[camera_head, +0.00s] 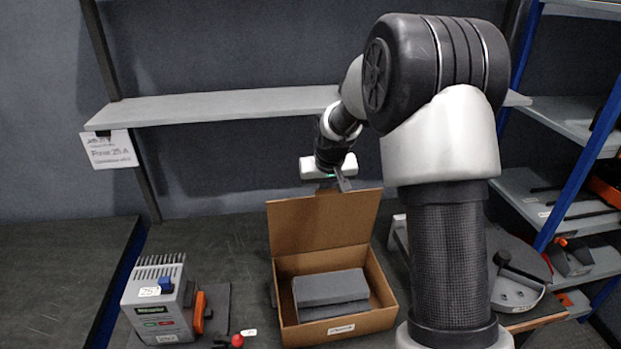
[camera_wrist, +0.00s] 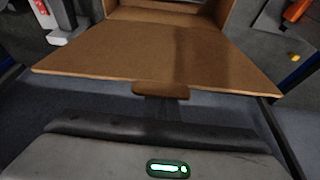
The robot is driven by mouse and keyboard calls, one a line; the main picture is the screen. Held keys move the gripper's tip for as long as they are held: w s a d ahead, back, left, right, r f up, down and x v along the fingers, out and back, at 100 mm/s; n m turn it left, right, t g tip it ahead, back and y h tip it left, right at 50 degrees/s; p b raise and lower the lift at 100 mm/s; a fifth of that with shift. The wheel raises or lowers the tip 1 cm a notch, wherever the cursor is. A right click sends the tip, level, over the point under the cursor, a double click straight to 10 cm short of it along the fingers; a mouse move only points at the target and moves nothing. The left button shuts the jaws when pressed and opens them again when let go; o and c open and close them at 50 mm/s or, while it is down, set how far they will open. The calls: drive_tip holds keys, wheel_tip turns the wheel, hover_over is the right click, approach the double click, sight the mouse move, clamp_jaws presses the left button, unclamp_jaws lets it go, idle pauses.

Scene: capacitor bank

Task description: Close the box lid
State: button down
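The brown cardboard box (camera_head: 386,308) stands on the dark table with its lid (camera_head: 322,222) raised at the back, leaning slightly backward. A grey block (camera_head: 332,290) lies inside the box. The fingers look shut together. I cannot tell whether they touch the lid.
A grey device (camera_head: 160,305) with a blue switch and an orange part stands left of the box. A grey shelf (camera_head: 220,105) runs along the wall above. Side shelves (camera_head: 560,190) with tools stand at the right.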

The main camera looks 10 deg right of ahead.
drive_tip(key=s+b, duration=0.2)
drive_tip(key=s, duration=0.7)
drive_tip(key=shift+s+d+b, duration=0.15)
drive_tip(key=shift+b, duration=0.2)
idle(0.4)
idle(0.9)
drive_tip(key=shift+r, duration=0.15)
drive_tip(key=s+f+p+v, duration=0.1)
drive_tip(key=s+p+v, duration=0.25)
drive_tip(key=v, duration=1.25)
drive_tip(key=s+r+p, duration=0.2)
drive_tip(key=s+r, duration=0.2)
drive_tip(key=s, duration=0.4)
drive_tip(key=s+r+t+p, duration=0.1)
drive_tip(key=s+r+p, duration=0.2)
drive_tip(key=s, duration=0.5)
drive_tip(key=shift+s+a+r, duration=0.35)
drive_tip(key=shift+r, duration=0.15)
